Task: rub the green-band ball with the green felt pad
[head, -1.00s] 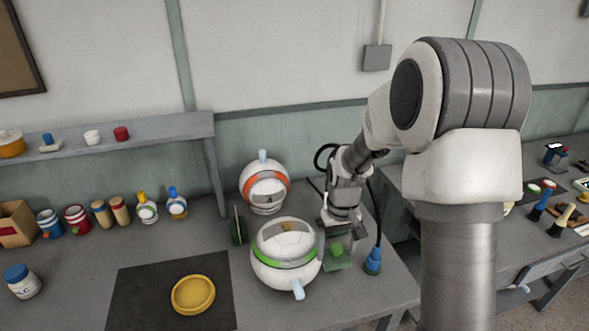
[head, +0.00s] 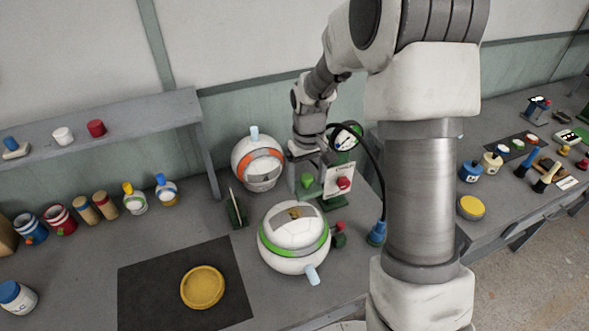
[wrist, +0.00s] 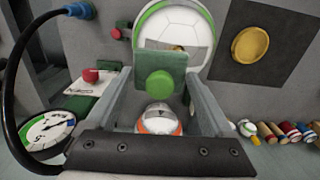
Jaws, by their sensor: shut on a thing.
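The green-band ball (head: 282,248) is white with a green band and a grey window, and sits on the bench. It also shows at the top of the wrist view (wrist: 172,28). My gripper (head: 306,172) is shut on the green felt pad (wrist: 160,65), a green block with a round green knob. The pad's underside is hidden.
An orange-band ball (head: 257,163) stands behind to the left, close to my gripper. A gauge (head: 342,137), a white card with a red knob (head: 342,184) and a black cable are on the right. A yellow dish (head: 202,287) lies on a dark mat (head: 140,300).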

